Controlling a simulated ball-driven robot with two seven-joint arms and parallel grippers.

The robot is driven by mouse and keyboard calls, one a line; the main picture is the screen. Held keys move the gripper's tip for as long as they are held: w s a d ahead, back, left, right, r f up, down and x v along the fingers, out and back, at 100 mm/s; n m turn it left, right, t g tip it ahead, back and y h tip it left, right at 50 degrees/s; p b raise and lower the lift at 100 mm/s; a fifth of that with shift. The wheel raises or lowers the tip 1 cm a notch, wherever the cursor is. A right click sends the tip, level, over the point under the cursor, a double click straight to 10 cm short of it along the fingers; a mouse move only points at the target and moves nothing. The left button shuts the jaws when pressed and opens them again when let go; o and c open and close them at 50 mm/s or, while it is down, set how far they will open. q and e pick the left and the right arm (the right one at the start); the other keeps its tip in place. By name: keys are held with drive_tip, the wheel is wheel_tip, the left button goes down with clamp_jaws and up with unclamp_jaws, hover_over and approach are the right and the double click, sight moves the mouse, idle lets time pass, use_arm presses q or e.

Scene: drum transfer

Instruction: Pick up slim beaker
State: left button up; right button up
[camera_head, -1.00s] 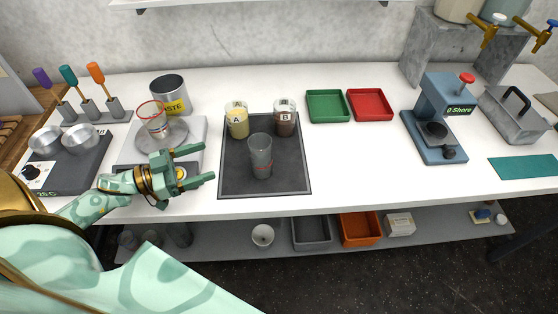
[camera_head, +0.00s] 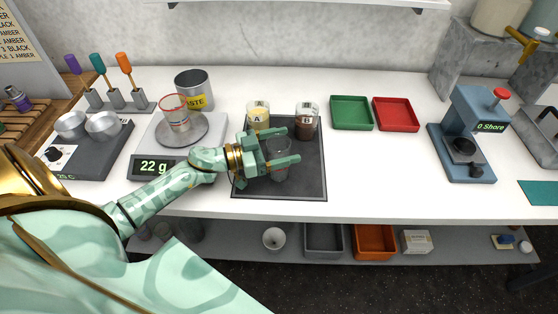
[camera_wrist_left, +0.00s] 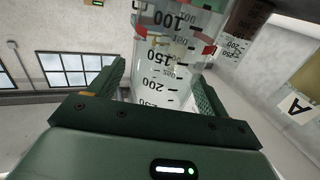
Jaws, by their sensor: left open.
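The slim beaker (camera_head: 279,158) is a clear, tall glass standing upright on the dark mat (camera_head: 310,188). My left gripper (camera_head: 291,150) is open, with its two fingers reaching either side of the beaker. In the left wrist view the beaker (camera_wrist_left: 170,65), with black graduation marks and a red line, stands between the open fingers (camera_wrist_left: 160,85). Whether the fingers touch the glass I cannot tell. My right gripper is not in view.
Beaker A (camera_head: 258,116) and beaker B (camera_head: 306,122) stand just behind on the mat. A scale (camera_head: 210,128) holding a red-rimmed beaker (camera_head: 176,114) is to the left. Green (camera_head: 351,113) and red (camera_head: 396,115) trays lie back right.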

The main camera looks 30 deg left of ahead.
use_arm(q)
drive_tip(key=shift+w+d, duration=0.35)
drive_tip(key=shift+w, duration=0.1)
drive_tip(key=c, duration=1.3)
drive_tip(key=shift+r, duration=0.1)
